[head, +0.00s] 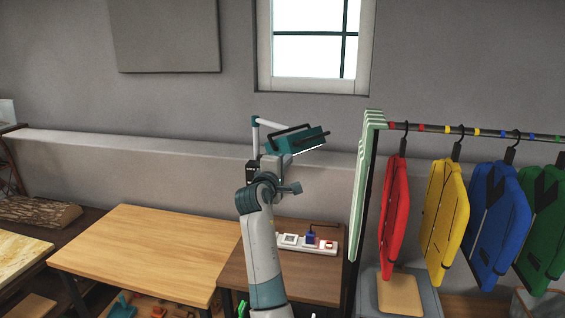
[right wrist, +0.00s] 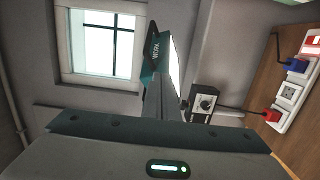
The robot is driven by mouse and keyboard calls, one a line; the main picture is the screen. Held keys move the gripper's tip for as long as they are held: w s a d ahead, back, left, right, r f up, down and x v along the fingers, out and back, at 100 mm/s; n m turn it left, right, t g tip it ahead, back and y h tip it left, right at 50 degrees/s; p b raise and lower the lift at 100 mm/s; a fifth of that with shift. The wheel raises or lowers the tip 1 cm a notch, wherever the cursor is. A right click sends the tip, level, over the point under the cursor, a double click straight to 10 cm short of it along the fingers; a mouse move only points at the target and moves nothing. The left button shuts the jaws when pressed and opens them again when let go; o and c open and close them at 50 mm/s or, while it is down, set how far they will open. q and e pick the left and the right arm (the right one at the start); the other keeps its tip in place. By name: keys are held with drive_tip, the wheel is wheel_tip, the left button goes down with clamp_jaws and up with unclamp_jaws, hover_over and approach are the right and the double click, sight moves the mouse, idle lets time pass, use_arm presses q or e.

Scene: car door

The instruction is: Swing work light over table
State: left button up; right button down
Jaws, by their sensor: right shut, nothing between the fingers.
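The work light is a teal lamp head (head: 308,140) with a bright face, on a pale jointed arm (head: 255,133). It hangs above the small brown side table (head: 262,285), to the right of the wide wooden table (head: 140,250). In the right wrist view the lamp head, marked WORK (right wrist: 153,58), stands just beyond the fingers. My right gripper (head: 277,158) is raised at the lamp, its fingers shut and empty. They overlap the lamp in the picture; I cannot tell whether they touch it. My left gripper is out of view.
A power strip (head: 320,246) with a blue plug (head: 310,236) lies on the side table. The wide table's top is clear.

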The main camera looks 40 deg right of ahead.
drive_tip(key=s+a+b, duration=0.2)
drive_tip(key=s, duration=0.4)
drive_tip(key=shift+s, duration=0.15)
idle(0.5)
